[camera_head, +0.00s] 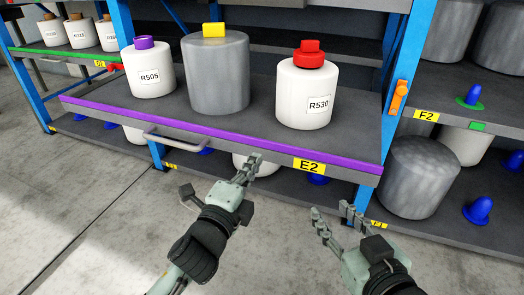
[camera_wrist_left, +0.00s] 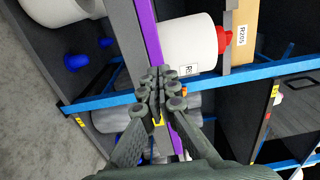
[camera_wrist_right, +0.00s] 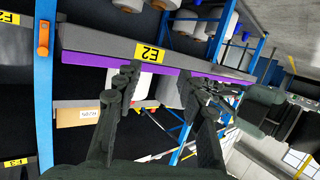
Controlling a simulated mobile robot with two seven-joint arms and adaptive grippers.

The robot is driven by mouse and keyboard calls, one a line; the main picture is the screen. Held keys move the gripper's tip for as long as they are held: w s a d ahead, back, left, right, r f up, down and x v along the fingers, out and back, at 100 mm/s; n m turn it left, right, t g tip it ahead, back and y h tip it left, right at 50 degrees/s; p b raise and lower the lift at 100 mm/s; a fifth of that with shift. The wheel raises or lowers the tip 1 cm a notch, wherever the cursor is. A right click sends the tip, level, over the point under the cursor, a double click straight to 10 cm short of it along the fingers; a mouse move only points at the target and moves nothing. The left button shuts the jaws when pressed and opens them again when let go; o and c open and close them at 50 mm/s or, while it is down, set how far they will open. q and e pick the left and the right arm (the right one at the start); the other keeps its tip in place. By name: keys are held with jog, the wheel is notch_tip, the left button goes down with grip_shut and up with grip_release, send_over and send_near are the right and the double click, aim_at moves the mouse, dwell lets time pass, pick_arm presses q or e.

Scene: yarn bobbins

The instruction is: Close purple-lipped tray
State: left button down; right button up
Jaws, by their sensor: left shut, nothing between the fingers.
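The purple-lipped tray (camera_head: 225,133) is pulled out from the blue rack in the head view, with a yellow E2 label near its right end and a grey bar handle (camera_head: 178,140) on its front left. It bears a white bobbin R505 (camera_head: 150,72), a grey bobbin (camera_head: 216,75) and a white bobbin R530 (camera_head: 306,95). My left gripper (camera_head: 252,162) is shut and empty, close to the front lip left of the E2 label; I cannot tell whether it touches. My right gripper (camera_head: 332,212) is open and empty, below and in front of the tray's right end. It also shows in the right wrist view (camera_wrist_right: 170,85).
A blue rack post (camera_head: 400,90) with an orange latch (camera_head: 398,98) stands right of the tray. A right-hand bay holds a grey bobbin (camera_head: 424,177) and blue cones. A lower shelf lies under the tray. Bare concrete floor (camera_head: 80,215) is open at the front left.

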aim_at(266, 144)
pick_arm(q)
jog(key=x, duration=0.4)
jog(key=shift+w+d, duration=0.1)
jog(key=shift+w, duration=0.3)
pick_arm(e)
jog(key=shift+w+a+r+t, duration=0.15)
jog(key=shift+a+r+t, duration=0.2)
jog(key=shift+r, duration=0.35)
pick_arm(q)
jog(key=shift+w, duration=0.1)
